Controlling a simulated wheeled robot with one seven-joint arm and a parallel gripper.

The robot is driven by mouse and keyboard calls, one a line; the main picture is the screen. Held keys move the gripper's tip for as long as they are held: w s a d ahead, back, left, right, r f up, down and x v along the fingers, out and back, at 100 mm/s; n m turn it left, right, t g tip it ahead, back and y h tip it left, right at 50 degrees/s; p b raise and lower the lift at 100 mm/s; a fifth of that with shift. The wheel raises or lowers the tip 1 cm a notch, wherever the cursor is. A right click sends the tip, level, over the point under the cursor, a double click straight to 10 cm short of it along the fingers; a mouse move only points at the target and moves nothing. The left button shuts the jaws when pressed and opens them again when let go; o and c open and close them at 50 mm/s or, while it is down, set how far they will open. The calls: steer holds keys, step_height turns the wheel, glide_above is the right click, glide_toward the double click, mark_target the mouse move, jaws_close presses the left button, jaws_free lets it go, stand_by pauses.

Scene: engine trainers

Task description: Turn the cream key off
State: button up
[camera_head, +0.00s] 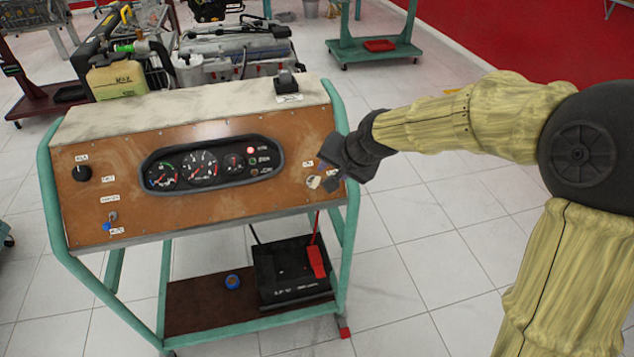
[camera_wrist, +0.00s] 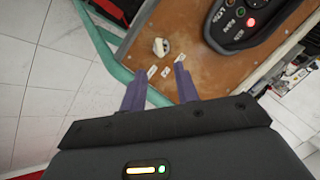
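The cream key (camera_head: 313,182) sits on the right side of the brown control panel (camera_head: 130,200), just right of the gauge cluster. In the wrist view the cream key (camera_wrist: 160,46) stands out from the panel, ahead of my fingertips. My gripper (camera_head: 325,175) is at the panel's right edge, close to the key. In the wrist view my gripper (camera_wrist: 158,75) has its two purple fingers spread apart with nothing between the tips. The key appears apart from both fingers. The gauge cluster (camera_head: 215,165) shows a lit red lamp.
A teal frame (camera_head: 52,200) carries the panel, with a black battery (camera_head: 290,270) on its lower shelf. A black knob (camera_head: 82,173) and a small switch (camera_head: 112,216) are on the panel's left. Open tiled floor lies to the right.

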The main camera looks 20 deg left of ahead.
mark_target(318, 180)
steer(key=x, duration=1)
steer(key=shift+a+f, duration=0.1)
steer(key=shift+f, duration=0.15)
jaws_close()
